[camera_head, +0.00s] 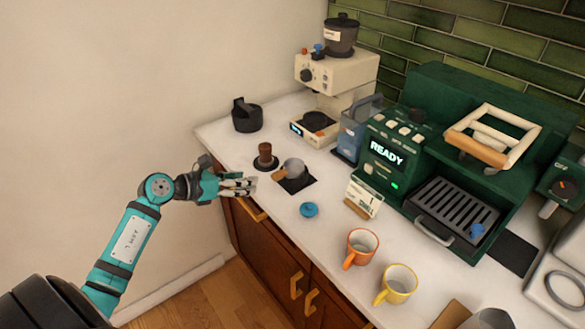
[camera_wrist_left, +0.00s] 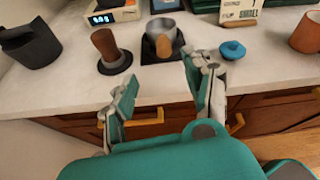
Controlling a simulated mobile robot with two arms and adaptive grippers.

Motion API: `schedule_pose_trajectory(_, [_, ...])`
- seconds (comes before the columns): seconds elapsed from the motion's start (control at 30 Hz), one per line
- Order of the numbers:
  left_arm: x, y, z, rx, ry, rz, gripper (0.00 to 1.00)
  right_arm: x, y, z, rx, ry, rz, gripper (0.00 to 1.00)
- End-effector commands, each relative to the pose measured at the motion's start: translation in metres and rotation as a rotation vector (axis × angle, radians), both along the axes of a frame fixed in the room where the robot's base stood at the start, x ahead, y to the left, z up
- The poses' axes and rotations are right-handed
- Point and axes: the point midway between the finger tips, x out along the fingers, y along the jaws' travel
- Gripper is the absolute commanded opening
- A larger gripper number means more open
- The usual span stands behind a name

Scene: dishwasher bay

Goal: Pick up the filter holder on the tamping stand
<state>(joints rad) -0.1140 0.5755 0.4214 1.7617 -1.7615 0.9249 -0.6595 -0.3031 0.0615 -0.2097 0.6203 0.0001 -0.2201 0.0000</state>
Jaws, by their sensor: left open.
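The filter holder (camera_head: 293,168) is a grey metal cup with a wooden handle. It rests on the black tamping stand (camera_head: 296,186) near the counter's front edge. In the left wrist view the filter holder (camera_wrist_left: 163,30) is ahead, its round wooden handle end (camera_wrist_left: 164,47) pointing toward me. My left gripper (camera_head: 252,185) is open and empty at the counter's front edge, just left of the stand. In the left wrist view its two fingers (camera_wrist_left: 162,88) are spread apart, with the handle beyond the gap between them. My right gripper is not in view.
A wooden-handled tamper (camera_head: 265,155) stands just left of the filter holder. A black knock box (camera_head: 246,116) and a cream grinder (camera_head: 330,85) are behind. A blue disc (camera_head: 309,210), a small sign (camera_head: 363,198), and orange (camera_head: 361,248) and yellow (camera_head: 397,284) mugs are to the right.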

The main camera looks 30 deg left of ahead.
Motion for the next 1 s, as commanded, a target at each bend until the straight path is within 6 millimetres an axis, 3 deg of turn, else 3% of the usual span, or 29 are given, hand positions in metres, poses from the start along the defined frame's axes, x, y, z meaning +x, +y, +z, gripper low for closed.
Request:
schedule_pose_trajectory(0.2, [0.036, -0.016, -0.013, -0.006, -0.002, 0.002, 0.52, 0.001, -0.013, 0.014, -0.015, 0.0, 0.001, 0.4])
schedule_pose_trajectory(0.4, [0.048, -0.022, -0.02, -0.004, -0.001, 0.001, 0.52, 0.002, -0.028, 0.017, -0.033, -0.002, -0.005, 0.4])
schedule_pose_trajectory(0.73, [0.085, -0.041, -0.034, -0.007, -0.001, 0.001, 0.52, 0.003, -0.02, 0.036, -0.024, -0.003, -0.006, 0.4])
schedule_pose_trajectory(1.0, [0.091, -0.043, -0.04, -0.002, 0.0, 0.0, 0.52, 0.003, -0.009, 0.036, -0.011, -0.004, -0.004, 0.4])
